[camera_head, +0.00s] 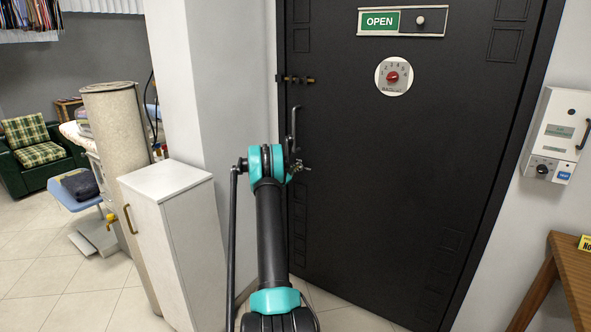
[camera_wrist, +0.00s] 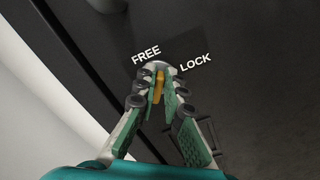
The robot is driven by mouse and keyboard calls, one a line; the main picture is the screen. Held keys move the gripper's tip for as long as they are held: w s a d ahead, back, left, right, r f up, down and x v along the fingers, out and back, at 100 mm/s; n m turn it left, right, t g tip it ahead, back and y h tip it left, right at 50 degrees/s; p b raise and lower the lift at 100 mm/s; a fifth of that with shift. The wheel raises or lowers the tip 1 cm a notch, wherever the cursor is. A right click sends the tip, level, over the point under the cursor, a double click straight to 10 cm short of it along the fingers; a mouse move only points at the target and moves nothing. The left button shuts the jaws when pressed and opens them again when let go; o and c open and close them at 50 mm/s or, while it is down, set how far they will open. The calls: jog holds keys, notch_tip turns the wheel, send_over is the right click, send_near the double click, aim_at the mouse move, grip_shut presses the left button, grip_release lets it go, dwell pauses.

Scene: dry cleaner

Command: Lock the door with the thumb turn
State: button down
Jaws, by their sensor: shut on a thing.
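The dark door (camera_head: 400,180) stands in front of me and looks closed. In the wrist view the orange thumb turn (camera_wrist: 159,80) sits on a pale round plate, with the word FREE (camera_wrist: 146,55) at its upper left and LOCK (camera_wrist: 195,64) at its upper right. The turn stands roughly upright in that picture, its top end between the two words. My gripper (camera_wrist: 157,90) is shut on the turn, one green-padded finger on each side. In the head view my gripper (camera_head: 300,167) is at the door's left edge, partly behind my teal wrist joint; the turn is hidden there.
A white cabinet (camera_head: 170,200) stands close on the left. A wooden table (camera_head: 562,270) is at the lower right, below a wall panel (camera_head: 558,135).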

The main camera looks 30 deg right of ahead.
jog(key=m, duration=0.6)
jog(key=f+m, duration=0.1)
jog(key=m, duration=0.3)
jog(key=shift+s+d, duration=0.2)
jog(key=shift+s, duration=0.1)
jog(key=shift+m, duration=0.4)
jog(key=c, duration=1.6)
grip_release()
jog(key=v, duration=1.2)
jog(key=shift+f, duration=0.15)
